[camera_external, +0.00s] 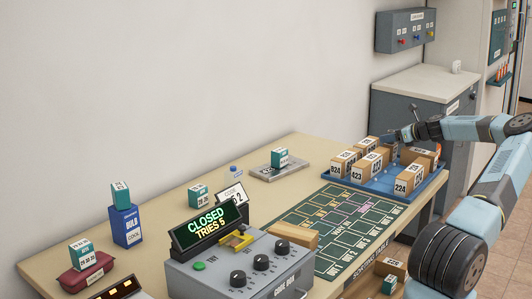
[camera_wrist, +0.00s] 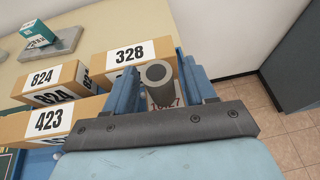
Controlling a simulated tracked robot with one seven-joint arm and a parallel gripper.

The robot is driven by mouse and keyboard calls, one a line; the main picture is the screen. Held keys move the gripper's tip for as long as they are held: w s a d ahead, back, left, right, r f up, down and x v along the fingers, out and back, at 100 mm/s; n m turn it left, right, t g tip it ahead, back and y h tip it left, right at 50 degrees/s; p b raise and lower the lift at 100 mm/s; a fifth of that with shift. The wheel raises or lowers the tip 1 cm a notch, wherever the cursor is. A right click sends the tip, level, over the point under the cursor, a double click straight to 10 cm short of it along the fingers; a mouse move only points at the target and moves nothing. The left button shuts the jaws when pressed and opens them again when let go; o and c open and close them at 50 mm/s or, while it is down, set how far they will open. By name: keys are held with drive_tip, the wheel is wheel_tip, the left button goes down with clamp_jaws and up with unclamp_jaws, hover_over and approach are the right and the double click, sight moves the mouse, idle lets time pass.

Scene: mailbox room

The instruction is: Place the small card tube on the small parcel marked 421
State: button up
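A grey tube with a round open end (camera_wrist: 157,74) stands between the two blue fingers of my gripper (camera_wrist: 166,84) in the wrist view. The fingers look closed on its sides; its lower part is hidden. I take it for the small card tube. In the external view, my gripper (camera_external: 394,136) is at the back of the blue tray (camera_external: 419,191), over or beside the parcels there. I cannot read 421 on any parcel; some labels are hidden or too small.
Parcels 824 (camera_external: 338,165), 423 (camera_external: 361,172) and 224 (camera_external: 410,180) stand in the tray. A teal box (camera_external: 279,156) sits on a grey plate to the left. The green sorting mat (camera_external: 335,228) lies in front, largely clear. A grey cabinet (camera_external: 430,90) stands behind.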

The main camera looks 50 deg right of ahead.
drive_tip(key=v, duration=1.2)
